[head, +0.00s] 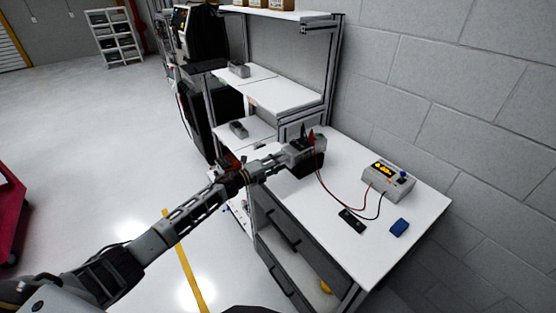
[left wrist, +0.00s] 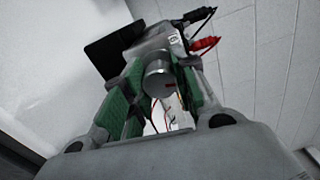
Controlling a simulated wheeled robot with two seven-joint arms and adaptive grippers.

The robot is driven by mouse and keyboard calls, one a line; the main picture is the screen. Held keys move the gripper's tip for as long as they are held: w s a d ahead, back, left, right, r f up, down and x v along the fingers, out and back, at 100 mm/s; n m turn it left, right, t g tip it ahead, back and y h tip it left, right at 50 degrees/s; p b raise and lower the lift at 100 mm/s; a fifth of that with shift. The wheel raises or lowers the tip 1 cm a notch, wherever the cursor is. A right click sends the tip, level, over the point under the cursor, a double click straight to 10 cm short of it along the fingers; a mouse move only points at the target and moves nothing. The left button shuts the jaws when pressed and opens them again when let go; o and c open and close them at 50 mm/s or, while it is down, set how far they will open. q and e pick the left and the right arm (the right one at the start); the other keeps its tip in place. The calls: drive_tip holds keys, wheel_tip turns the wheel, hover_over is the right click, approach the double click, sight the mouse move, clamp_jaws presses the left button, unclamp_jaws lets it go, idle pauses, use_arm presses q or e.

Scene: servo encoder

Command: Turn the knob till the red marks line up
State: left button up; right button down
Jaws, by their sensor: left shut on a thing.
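The servo unit (head: 318,143) is a grey box with a black part below it, at the back left of the white worktop. Red and black clips sit on top of it and also show in the left wrist view. The round metal knob (left wrist: 158,78) faces the left wrist camera and has a small red mark on its face, right of centre. I cannot make out a second red mark. My left gripper (head: 283,158) reaches the unit from the left. In the left wrist view its green-padded fingers stand on both sides of the knob, shut on it. My right gripper is not in view.
A power supply (head: 389,182) with a lit display stands at the right of the worktop (head: 345,157), with red and black leads running from it. A black meter-like item (head: 352,221) and a blue block (head: 399,228) lie near the front. Shelves (head: 285,96) stand behind.

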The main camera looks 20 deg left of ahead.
use_arm(q)
drive_tip(key=shift+n+p, duration=0.4)
drive_tip(key=shift+n, duration=0.7)
drive_tip(key=o, duration=1.1)
drive_tip(key=shift+c, duration=0.2)
drive_tip(key=v, duration=1.2)
drive_tip(key=shift+a, duration=0.1)
